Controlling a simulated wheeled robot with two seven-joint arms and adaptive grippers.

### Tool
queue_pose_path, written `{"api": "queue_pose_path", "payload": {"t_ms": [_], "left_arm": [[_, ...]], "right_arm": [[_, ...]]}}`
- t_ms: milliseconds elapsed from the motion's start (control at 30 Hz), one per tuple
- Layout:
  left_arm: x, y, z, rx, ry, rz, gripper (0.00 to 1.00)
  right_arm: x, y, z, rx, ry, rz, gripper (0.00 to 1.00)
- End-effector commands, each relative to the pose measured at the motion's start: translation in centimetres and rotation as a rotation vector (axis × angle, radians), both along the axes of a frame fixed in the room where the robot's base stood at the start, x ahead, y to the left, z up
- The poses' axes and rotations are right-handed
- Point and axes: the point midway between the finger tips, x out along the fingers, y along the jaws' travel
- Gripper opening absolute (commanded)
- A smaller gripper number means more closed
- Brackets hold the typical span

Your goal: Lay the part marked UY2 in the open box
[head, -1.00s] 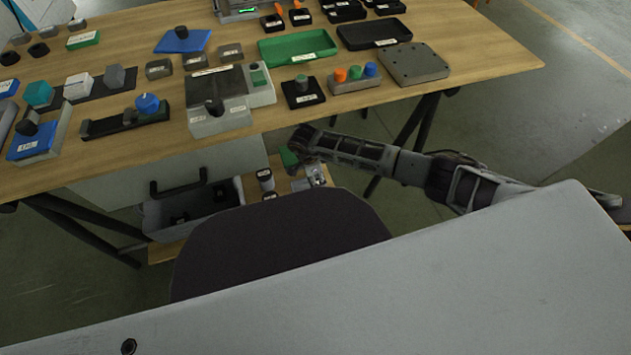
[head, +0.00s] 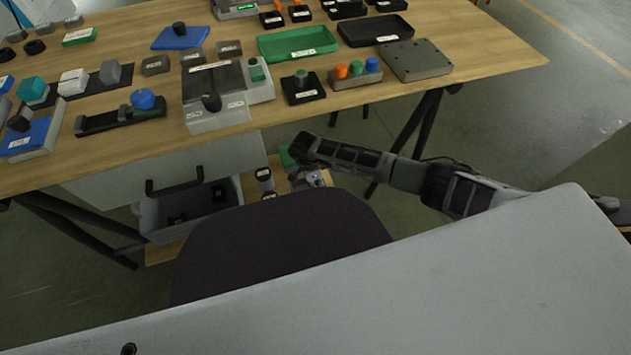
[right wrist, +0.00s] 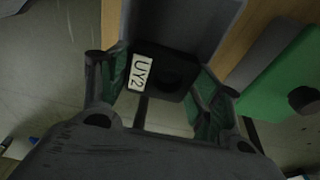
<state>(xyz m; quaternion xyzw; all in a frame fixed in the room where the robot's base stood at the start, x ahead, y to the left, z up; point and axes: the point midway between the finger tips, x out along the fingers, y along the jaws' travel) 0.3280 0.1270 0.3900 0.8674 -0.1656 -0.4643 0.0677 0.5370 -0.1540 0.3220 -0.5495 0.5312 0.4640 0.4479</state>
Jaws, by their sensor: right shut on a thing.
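The part marked UY2 (right wrist: 172,72) is black with a white label and a dark round recess or knob. In the right wrist view it sits between the green-padded fingers of my right gripper (right wrist: 160,88), which is shut on it. In the head view my right arm reaches in from the right, below the table's front edge; its fingers and the part are hard to make out there. A grey open box (head: 224,194) stands under the table, left of that arm, with dark pieces inside. My left gripper is not in view.
The wooden table (head: 300,122) above carries many parts, including a green tray (head: 298,43) and a black tray (head: 375,30). A drawer handle (head: 175,187) overhangs the box. Small black labelled pieces (head: 264,174) stand on the low wooden board beside it.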

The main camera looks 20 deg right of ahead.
Motion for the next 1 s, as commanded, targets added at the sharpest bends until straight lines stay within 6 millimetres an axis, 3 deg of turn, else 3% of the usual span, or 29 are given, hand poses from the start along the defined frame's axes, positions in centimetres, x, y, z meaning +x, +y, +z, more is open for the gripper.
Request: {"api": "queue_pose_path", "payload": {"t_ms": [267, 300, 467, 1000], "left_arm": [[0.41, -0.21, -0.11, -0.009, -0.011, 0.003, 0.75], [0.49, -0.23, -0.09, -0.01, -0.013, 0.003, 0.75], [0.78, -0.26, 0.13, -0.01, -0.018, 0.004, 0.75], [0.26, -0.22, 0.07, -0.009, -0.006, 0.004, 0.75]], "right_arm": [[0.1, 0.0, -0.45, 0.0, -0.001, -0.001, 0.23], [0.02, -0.03, -0.55, 0.0, 0.0, -0.001, 0.65], [0.01, -0.02, -0.49, 0.0, 0.0, -0.001, 0.86], [-0.01, 0.01, -0.18, 0.0, 0.0, 0.0, 0.86]]}}
